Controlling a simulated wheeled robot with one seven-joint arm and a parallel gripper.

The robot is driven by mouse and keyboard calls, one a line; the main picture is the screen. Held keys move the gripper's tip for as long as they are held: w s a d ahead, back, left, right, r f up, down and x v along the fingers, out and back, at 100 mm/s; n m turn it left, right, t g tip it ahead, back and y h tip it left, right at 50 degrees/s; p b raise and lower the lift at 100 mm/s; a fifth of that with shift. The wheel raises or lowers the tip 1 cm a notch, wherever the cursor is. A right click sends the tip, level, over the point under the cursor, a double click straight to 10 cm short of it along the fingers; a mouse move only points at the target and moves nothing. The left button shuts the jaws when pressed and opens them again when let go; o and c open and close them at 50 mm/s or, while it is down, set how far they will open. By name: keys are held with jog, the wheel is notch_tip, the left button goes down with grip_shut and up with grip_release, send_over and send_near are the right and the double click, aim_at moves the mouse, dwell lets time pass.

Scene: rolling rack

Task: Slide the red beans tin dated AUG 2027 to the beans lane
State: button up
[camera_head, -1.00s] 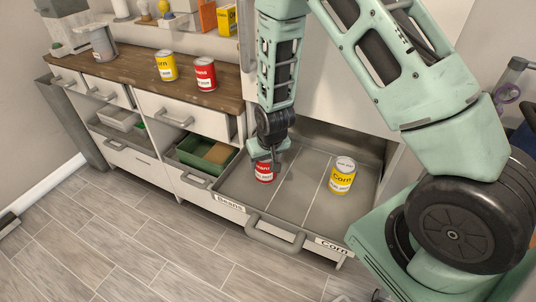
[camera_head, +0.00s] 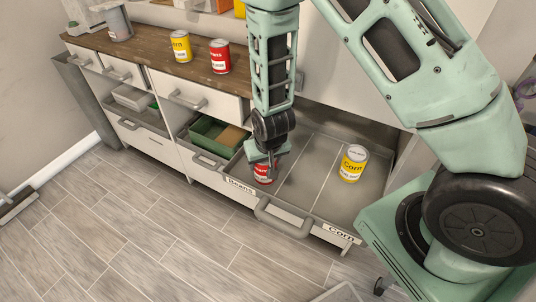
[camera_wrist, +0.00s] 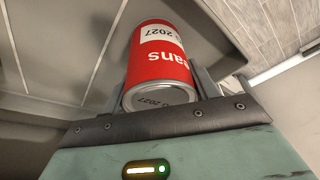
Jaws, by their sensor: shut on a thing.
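A red beans tin (camera_head: 263,174) stands in the pulled-out grey tray (camera_head: 300,192), at its left side close behind the front "Beans" label (camera_head: 240,186). In the wrist view the red tin (camera_wrist: 160,60) shows "2027" on its white band and on its end; the month is not fully readable. My gripper (camera_head: 264,160) is shut on the tin, with a finger on either side (camera_wrist: 160,90). The gripper hides the tin's upper part in the head view. A yellow corn tin (camera_head: 352,163) stands upright in the right lane, behind the "Corn" label (camera_head: 341,233).
Another red tin (camera_head: 220,57) and a yellow tin (camera_head: 181,46) stand on the wooden counter (camera_head: 140,47). A green bin (camera_head: 208,138) sits in a compartment left of the tray. Thin dividers split the tray, and its middle lane is empty.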

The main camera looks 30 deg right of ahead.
jog(key=shift+s+a, duration=0.2)
jog(key=shift+a, duration=0.15)
jog(key=o, duration=1.4)
jog(key=shift+r, duration=0.1)
jog(key=p+v, duration=0.3)
jog(key=v, duration=1.4)
jog(key=shift+s+r, duration=0.1)
jog(key=shift+a, duration=0.1)
